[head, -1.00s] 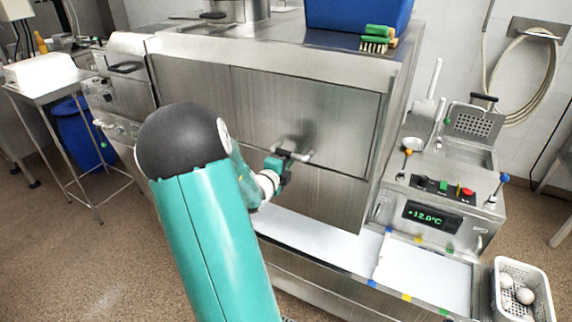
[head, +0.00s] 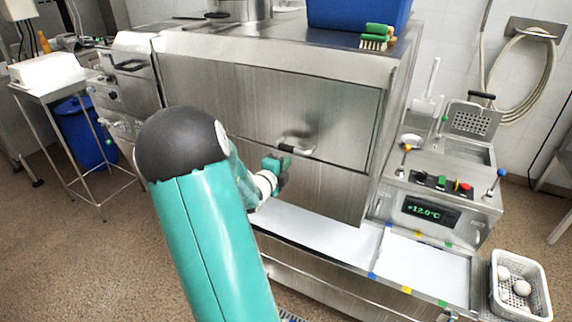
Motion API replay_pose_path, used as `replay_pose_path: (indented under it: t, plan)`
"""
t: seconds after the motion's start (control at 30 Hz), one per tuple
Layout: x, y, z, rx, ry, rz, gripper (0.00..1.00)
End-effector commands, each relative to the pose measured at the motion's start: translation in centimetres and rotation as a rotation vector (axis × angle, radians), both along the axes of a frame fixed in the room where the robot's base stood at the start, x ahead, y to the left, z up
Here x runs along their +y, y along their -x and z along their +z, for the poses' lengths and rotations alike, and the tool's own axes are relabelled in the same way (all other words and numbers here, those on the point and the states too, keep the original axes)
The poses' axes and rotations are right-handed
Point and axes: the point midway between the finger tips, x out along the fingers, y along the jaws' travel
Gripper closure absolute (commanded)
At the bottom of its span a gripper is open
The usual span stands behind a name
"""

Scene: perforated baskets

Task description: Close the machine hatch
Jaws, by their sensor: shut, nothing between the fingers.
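The large steel machine has a flat front hatch panel (head: 345,110) with a short horizontal handle (head: 300,150) near its lower middle. The panel looks upright and flush with the front, though I cannot tell whether it is fully seated. My gripper (head: 282,170) is shut and empty, just below and left of the handle, and appears apart from it. My arm covers the lower left part of the machine front.
A white shelf (head: 315,228) runs below the machine front. At the right stand a control box (head: 432,210) showing +12.0°C and a white perforated basket (head: 545,303) with white round objects. A blue bin (head: 85,140) and side table (head: 50,82) stand left.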

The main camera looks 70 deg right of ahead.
Motion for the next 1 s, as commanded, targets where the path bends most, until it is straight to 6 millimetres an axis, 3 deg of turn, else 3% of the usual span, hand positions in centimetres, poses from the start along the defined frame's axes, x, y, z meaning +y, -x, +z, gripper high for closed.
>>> replay_pose_path:
  t: [0.07, 0.4, 0.6, 1.0]
  plan:
    - [0.0, -0.2, 0.0, 0.000, 0.000, 0.002, 1.00]
    - [6.2, -1.0, 0.0, -0.001, -0.001, 0.006, 1.00]
    - [9.0, -1.1, 0.0, -0.001, -0.001, 0.002, 1.00]
    - [9.9, -1.3, 0.1, 0.001, -0.004, 0.009, 1.00]
